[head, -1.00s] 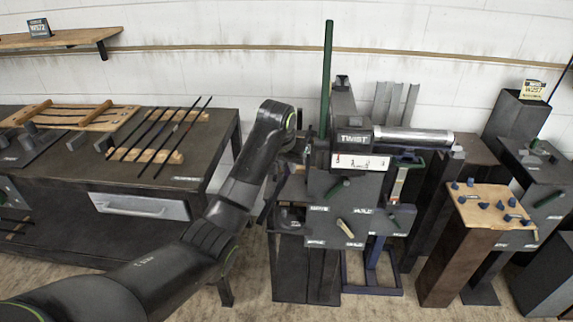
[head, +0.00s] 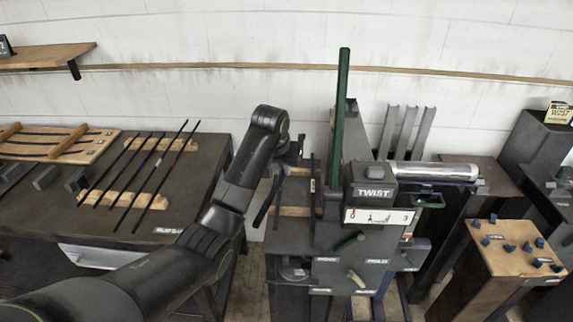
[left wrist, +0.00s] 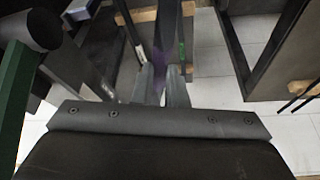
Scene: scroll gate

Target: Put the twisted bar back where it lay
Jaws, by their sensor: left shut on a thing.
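My left gripper (head: 287,162) is beside the twist machine (head: 376,190), to its left, in the head view. It is shut on a dark slim bar (head: 267,198), which slants down to the left from the jaws. In the left wrist view the two fingertips (left wrist: 161,88) are close together, with a grey, purple-tinted strip between and beyond them. The twist along the bar is too small to make out. Below the gripper are pale wooden rests (head: 292,211). Another dark upright-looking bar (head: 313,188) with a pale tag shows by them. My right gripper is out of view.
The machine's tall green lever (head: 340,120) stands just right of the gripper. Several dark rods lie on wooden rests on the left bench (head: 200,170). A wooden-topped stand (head: 500,262) with blue pegs is at the right. Floor shows between bench and machine.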

